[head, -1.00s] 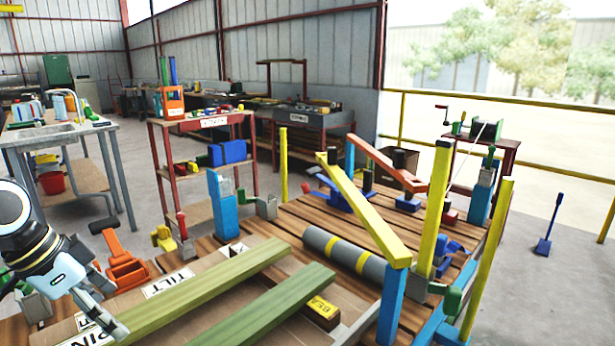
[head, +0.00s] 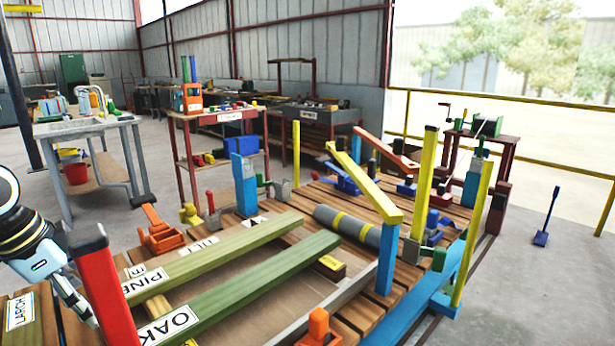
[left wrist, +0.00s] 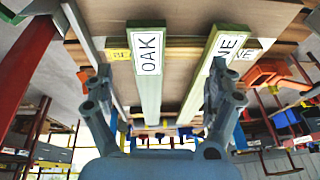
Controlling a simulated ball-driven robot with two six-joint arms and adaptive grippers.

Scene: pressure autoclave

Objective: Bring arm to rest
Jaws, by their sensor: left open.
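My left gripper (head: 75,305) is at the lower left of the head view, partly hidden behind a red post (head: 103,295). In the left wrist view its two fingers (left wrist: 160,95) stand wide apart with nothing between them. Beyond them lie the green beam labelled OAK (left wrist: 149,75) and the green beam labelled PINE (left wrist: 206,75). In the head view the PINE beam (head: 215,250) and the OAK beam (head: 255,280) lie side by side on the wooden bench, to the right of the gripper. My right gripper does not show.
A grey cylinder with yellow bands (head: 345,226) lies on the bench (head: 390,300). Yellow posts (head: 423,185) and a slanted yellow bar (head: 365,180) rise at its right. An orange tool (head: 160,235) sits at its left edge.

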